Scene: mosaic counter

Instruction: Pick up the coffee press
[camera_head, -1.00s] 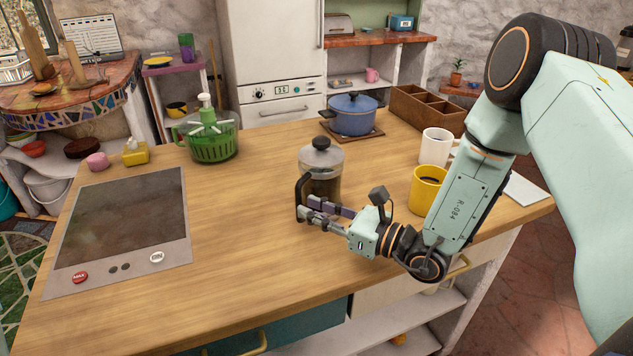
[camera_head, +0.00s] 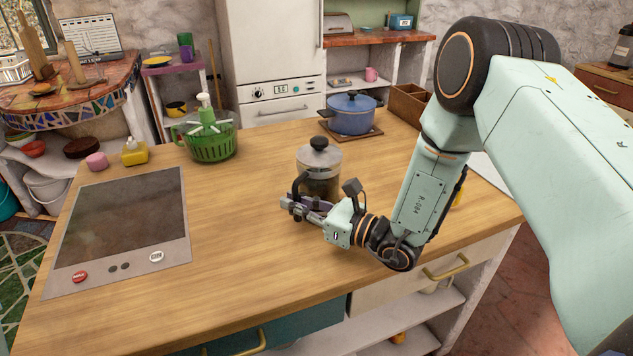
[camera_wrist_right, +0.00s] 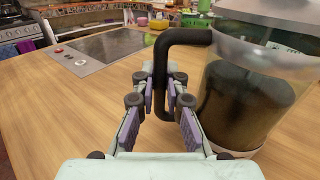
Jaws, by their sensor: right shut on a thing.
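The coffee press (camera_head: 319,170) stands upright on the wooden counter. It has a clear body with dark contents, a black knob on top and a black handle. My right gripper (camera_head: 297,205) is at its handle, low on the near-left side. In the right wrist view the black handle (camera_wrist_right: 160,62) runs down between the two fingers of my right gripper (camera_wrist_right: 160,98), which are shut on it. The glass body (camera_wrist_right: 250,95) is just right of the fingers there. My left gripper is not in view.
A cooktop (camera_head: 124,218) lies to the left on the counter. A green salad spinner (camera_head: 211,143) and a blue pot (camera_head: 352,116) on a trivet stand behind. A wooden divided box (camera_head: 408,104) is at back right. The front middle of the counter is clear.

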